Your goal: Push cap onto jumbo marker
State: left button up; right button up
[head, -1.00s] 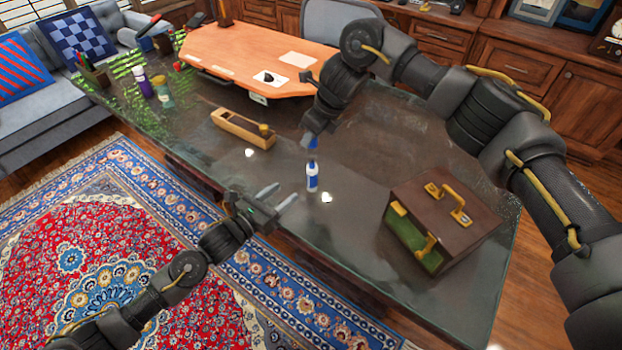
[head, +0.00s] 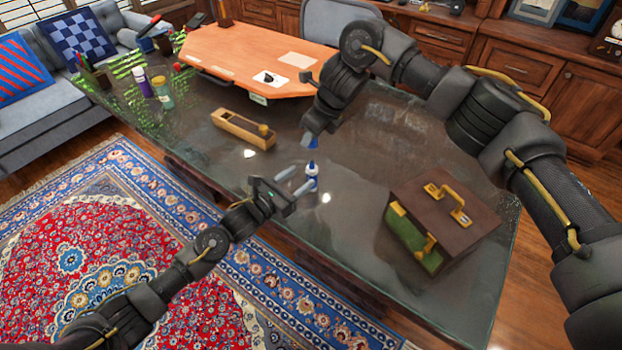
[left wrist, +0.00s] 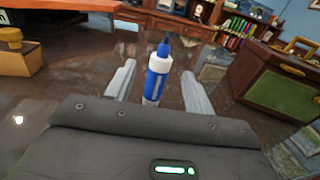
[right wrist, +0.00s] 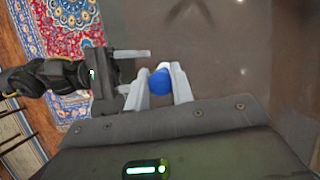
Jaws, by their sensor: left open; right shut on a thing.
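The jumbo marker (head: 311,180), blue and white with a dark blue tip, stands upright on the glass desk. In the left wrist view the marker (left wrist: 157,80) shows between the open fingers of my left gripper (head: 298,179), with gaps at both sides. My right gripper (head: 310,141) points down above the marker, shut on the blue cap (head: 313,144). The cap (right wrist: 160,82) also shows between its fingers in the right wrist view. A small gap separates cap and marker tip in the head view. The marker is hidden in the right wrist view.
A brown and green case (head: 445,215) stands right of the marker on the desk (head: 370,165). A wooden plane (head: 243,130) lies to the left. Bottles (head: 163,92) and an orange board (head: 250,60) are farther back. The glass around the marker is clear.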

aim_at(308, 172)
pick_arm(q)
jog(key=shift+x, duration=3)
jog(key=shift+c, duration=0.2)
grip_shut()
